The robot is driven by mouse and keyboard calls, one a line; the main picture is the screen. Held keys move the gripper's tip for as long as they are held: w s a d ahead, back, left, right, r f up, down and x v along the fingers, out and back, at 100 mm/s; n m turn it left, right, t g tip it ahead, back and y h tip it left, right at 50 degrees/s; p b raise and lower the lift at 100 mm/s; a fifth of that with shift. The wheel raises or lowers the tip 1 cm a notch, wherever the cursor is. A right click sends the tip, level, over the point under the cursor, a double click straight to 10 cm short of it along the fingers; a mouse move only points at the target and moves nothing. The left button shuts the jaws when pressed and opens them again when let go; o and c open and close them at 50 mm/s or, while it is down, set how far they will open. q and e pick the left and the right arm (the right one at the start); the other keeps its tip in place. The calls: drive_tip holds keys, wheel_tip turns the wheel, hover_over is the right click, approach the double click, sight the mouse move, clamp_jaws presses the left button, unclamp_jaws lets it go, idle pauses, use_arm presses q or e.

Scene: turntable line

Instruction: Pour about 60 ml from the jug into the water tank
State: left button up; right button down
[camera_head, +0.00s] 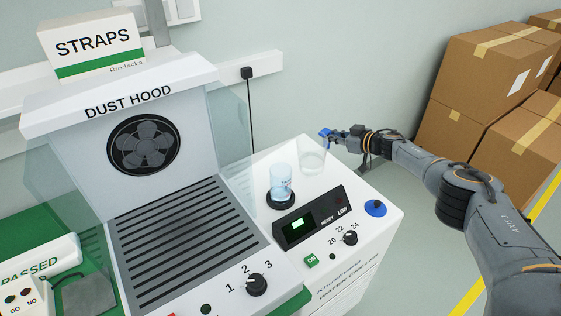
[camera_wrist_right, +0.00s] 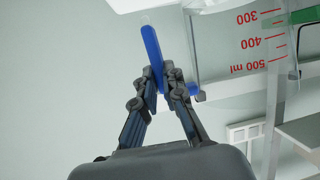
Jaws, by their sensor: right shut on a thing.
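The jug (camera_head: 312,156) is clear with a blue handle and shows in the head view behind and to the right of the water tank. My right gripper (camera_head: 330,138) is shut on the jug's blue handle; the wrist view also shows the handle (camera_wrist_right: 151,52) between the fingers (camera_wrist_right: 162,84). Red marks for 300, 400 and 500 ml show on the jug wall (camera_wrist_right: 283,92) there. The jug looks about upright; I cannot tell its water level. The water tank (camera_head: 281,178) is a clear cylinder with bluish markings, in a black ring on the white cabinet (camera_head: 300,143). My left gripper is not in view.
A panel (camera_head: 310,215) with a lit green display, READY and LOW labels sits in front of the tank. The dust hood (camera_head: 150,100) stands left; cardboard boxes (camera_head: 490,90) are stacked at right.

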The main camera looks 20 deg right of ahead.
drive_tip(key=s+a+r+n+t+h+p, duration=0.1)
drive_tip(key=s+a+r+n+p, duration=0.1)
drive_tip(key=a+r+n+p, duration=0.1)
drive_tip(key=s+a+r+n+t+h+p, duration=0.1)
drive_tip(key=s+a+r+n+t+p, duration=0.1)
drive_tip(key=r+p, duration=0.5)
drive_tip(key=s+a+r+n, duration=0.1)
drive_tip(key=a+r+n, duration=0.1)
drive_tip(key=a, duration=0.1)
drive_tip(key=shift+s+r+h, duration=0.15)
drive_tip(key=shift+r+h, duration=0.2)
drive_tip(key=shift+h, duration=0.05)
drive_tip(key=shift+s+a+r+n+t+b, duration=0.4)
drive_tip(key=shift+a+r+n+b, duration=0.3)
drive_tip(key=shift+n+b, duration=0.15)
idle(0.5)
drive_tip(key=shift+s+a+b, duration=0.15)
drive_tip(key=shift+b, duration=0.25)
drive_tip(key=shift+s+a+f+n+t+b, duration=0.1)
drive_tip(key=shift+s+a+n+t+b, duration=0.3)
drive_tip(key=shift+b, duration=0.4)
idle(1.7)
drive_tip(key=shift+w, duration=0.1)
